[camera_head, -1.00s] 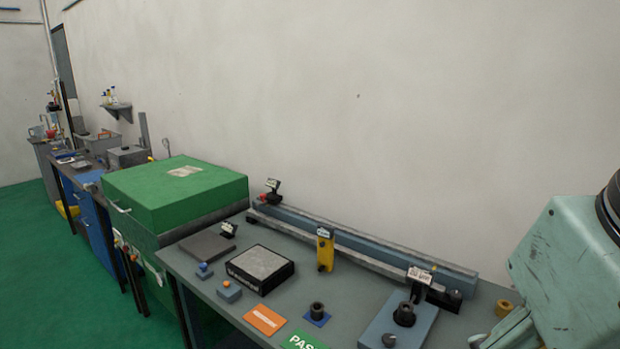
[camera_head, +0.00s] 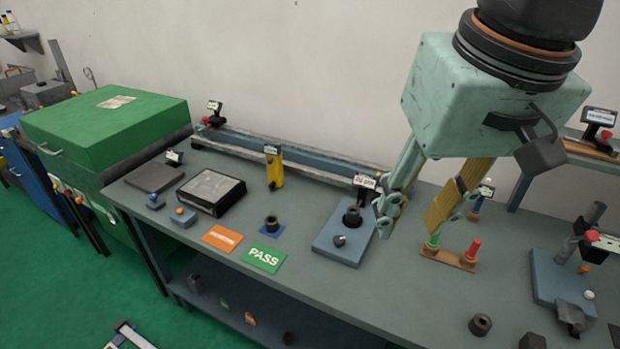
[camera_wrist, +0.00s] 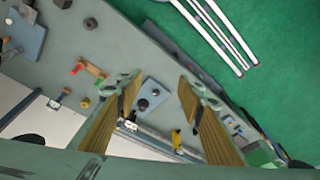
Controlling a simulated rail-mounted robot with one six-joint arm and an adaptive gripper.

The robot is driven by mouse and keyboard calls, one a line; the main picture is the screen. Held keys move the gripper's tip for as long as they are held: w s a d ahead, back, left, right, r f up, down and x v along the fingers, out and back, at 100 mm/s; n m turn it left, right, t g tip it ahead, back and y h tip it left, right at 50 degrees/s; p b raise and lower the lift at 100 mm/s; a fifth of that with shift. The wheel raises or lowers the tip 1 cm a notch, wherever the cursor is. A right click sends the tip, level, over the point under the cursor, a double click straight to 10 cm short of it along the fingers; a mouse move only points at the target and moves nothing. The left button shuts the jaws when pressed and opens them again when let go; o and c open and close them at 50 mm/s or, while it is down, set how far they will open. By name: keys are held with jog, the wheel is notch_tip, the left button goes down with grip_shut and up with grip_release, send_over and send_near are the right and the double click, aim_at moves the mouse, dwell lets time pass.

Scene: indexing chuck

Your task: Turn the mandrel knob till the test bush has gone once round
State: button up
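I take the knob for the mandrel knob and the cylinder for the test bush. My gripper (camera_head: 410,236) is open and empty, above the bench just right of the plate. In the wrist view the plate (camera_wrist: 154,84), the knob (camera_wrist: 155,92) and the bush (camera_wrist: 143,104) show between the spread fingers, apart from them. Any mark on the bush is too small to read.
A small label stand (camera_head: 364,182) rises behind the bush. A long rail (camera_head: 240,150) runs along the wall. The green PASS card (camera_head: 263,258) and a dark bush on a blue square (camera_head: 271,224) lie left.

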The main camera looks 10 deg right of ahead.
jog(key=w+m+g+p, duration=0.2)
jog(key=w, duration=0.8)
jog(key=m+g+y+p, duration=0.2)
jog(key=m+g+p, duration=0.1)
send_over(340, 238)
jog(key=s+d, duration=0.2)
jog(key=s, duration=0.1)
notch_tip(340, 238, down, 11)
jog(key=w+d+f+m+p, duration=0.1)
jog(key=w+f, duration=0.2)
jog(key=f, duration=0.3)
jog(key=w+d+f+m+g+y+p, duration=0.1)
jog(key=w+f, duration=0.3)
jog(key=f, duration=0.1)
jog(key=shift+w+f+m, duration=0.15)
jog(key=shift+f+m, duration=0.15)
jog(key=shift+f, duration=0.1)
jog(key=shift+a+f, duration=0.1)
jog(key=shift+f, duration=0.05)
jog(key=shift+s+x, duration=0.2)
jog(key=shift+x, duration=6.55)
